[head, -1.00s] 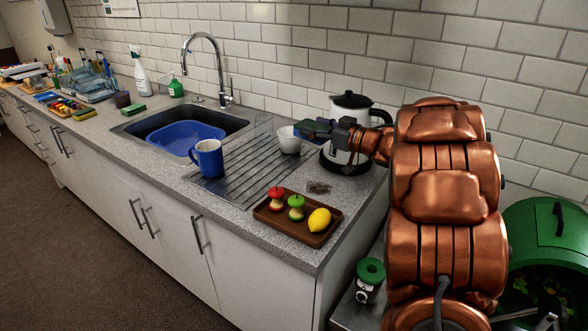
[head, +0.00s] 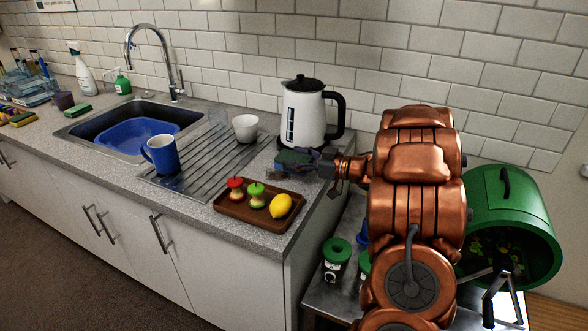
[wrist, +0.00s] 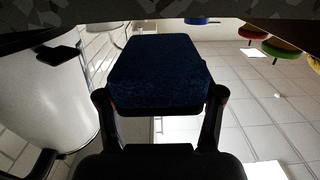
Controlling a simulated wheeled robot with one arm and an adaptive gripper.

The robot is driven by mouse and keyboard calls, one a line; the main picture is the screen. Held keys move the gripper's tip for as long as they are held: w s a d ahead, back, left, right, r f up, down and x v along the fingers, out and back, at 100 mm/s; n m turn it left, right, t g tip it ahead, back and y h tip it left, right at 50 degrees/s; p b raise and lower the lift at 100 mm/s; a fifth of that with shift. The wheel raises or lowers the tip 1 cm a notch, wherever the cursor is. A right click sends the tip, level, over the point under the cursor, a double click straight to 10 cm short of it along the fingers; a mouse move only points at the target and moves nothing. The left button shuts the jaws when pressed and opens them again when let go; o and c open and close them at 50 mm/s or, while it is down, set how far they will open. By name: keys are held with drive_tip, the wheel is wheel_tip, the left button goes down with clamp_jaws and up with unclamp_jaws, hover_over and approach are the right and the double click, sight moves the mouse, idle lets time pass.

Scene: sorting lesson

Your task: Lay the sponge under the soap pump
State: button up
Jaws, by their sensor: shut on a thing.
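My gripper (head: 314,165) is shut on a block-shaped sponge (head: 291,158), dark blue with a greenish face, held low by the counter's right end, in front of the kettle. In the wrist view the sponge (wrist: 158,68) fills the middle between the two fingers; I cannot tell whether it touches the counter. The soap pump (head: 122,84) is a green bottle with a white top, standing far left behind the sink. Another sponge, green and yellow (head: 77,111), lies on the counter in front of the pump, apart from it.
A white kettle (head: 302,112) stands behind my gripper. A wooden tray (head: 235,214) with two apple-like pieces and a lemon is in front. A blue mug (head: 163,155), a white bowl (head: 246,127) and the sink with a blue basin (head: 130,139) lie between gripper and pump.

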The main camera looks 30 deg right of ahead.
sight(296, 179)
drive_tip(key=shift+f, duration=1.9)
drive_tip(key=shift+f, duration=0.15)
drive_tip(key=o, duration=0.7)
drive_tip(key=shift+r, duration=0.2)
drive_tip(key=b+v, duration=0.1)
drive_tip(key=v, duration=1.1)
